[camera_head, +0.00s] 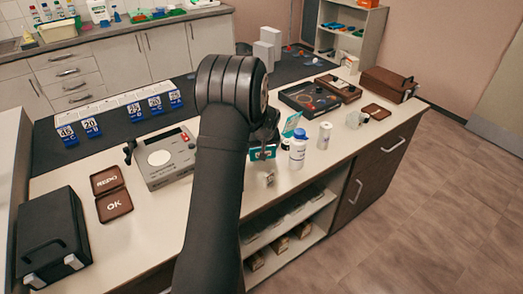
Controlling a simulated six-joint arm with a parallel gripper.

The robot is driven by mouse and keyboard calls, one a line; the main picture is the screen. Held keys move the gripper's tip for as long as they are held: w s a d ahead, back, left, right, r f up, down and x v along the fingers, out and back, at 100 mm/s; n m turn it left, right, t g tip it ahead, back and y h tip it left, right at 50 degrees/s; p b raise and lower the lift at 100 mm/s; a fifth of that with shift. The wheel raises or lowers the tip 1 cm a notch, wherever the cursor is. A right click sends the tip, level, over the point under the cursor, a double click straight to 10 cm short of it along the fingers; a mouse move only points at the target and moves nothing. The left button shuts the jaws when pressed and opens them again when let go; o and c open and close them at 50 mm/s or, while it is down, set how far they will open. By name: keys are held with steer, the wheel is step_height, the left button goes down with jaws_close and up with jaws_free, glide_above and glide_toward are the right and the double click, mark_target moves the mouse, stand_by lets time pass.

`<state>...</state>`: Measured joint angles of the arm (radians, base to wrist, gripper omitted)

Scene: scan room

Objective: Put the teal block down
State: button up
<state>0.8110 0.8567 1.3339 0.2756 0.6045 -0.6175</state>
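The teal block (262,154) is just below my wrist, left of a white bottle with a blue cap. My gripper (264,148) points down at the block and appears shut on it, above the light benchtop. My dark arm crosses the middle of the view and hides part of the gripper and the bench behind it. I cannot tell how far the block's underside is from the benchtop.
The white bottle (298,149), a white cylinder (325,135) and a teal card (292,124) stand close on the right. A small metallic piece (269,178) lies near the front edge. A grey scale (163,157) is left of my arm. Open trays (310,97) lie behind.

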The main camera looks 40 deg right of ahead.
steer(key=shift+f, duration=0.65)
steer(key=shift+f, duration=0.1)
steer(key=o, duration=1)
steer(key=shift+c, duration=0.2)
steer(key=v, duration=1.2)
